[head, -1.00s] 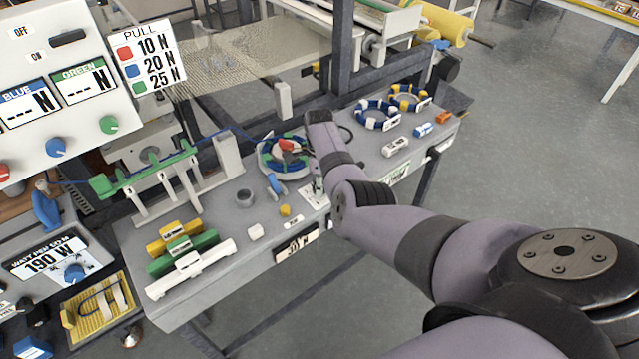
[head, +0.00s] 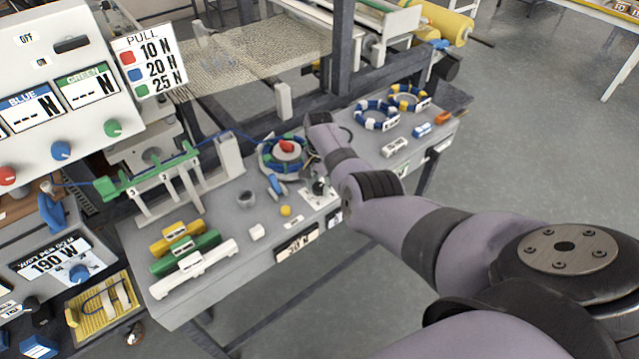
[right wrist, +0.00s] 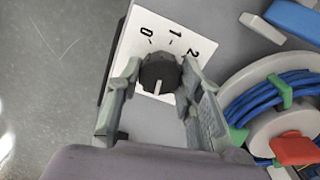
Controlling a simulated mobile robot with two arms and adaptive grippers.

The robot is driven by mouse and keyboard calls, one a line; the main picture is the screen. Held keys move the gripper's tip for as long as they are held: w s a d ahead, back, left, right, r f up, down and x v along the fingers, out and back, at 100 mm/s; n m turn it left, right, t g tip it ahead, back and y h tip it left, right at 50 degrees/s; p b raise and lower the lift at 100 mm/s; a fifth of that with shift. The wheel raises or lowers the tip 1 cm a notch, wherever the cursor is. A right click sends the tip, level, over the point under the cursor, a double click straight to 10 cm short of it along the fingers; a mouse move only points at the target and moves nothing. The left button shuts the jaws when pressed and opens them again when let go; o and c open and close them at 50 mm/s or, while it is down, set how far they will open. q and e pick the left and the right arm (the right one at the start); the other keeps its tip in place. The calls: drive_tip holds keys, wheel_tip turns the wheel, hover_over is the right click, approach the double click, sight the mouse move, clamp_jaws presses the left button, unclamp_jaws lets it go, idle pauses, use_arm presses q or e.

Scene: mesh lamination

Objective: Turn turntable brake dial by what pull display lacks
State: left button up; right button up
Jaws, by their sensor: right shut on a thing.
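The brake dial (right wrist: 158,72) is a black knob on a white plate marked 0, 1 and 2. Its white line points down in the right wrist view, away from the numbers. My right gripper (right wrist: 162,75) has a finger on either side of the knob and is shut on it. In the head view the dial (head: 318,188) sits at the bench's front edge, below my right wrist. Behind it is the turntable (head: 283,168) with a blue cable coil and a red piece on top. A pull display (head: 297,243) is on the bench front; its digits are too blurred to read. My left gripper is out of view.
A PULL card (head: 150,62) lists red 10 N, blue 20 N, green 25 N. The blue (head: 33,112) and green (head: 87,87) displays show dashes. Cable rings (head: 376,116) lie right of my arm. Yellow, green and white bars (head: 207,266) lie on the bench's left.

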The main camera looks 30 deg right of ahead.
drive_tip(key=n, duration=0.4)
drive_tip(key=shift+r+n, duration=0.1)
drive_tip(key=shift+n, duration=0.2)
drive_tip(key=n, duration=0.3)
drive_tip(key=shift+n+p, duration=0.35)
drive_tip(key=shift+n, duration=0.05)
drive_tip(key=n, duration=0.3)
drive_tip(key=shift+n, duration=2.1)
drive_tip(key=o, duration=1.2)
drive_tip(key=shift+c, duration=0.2)
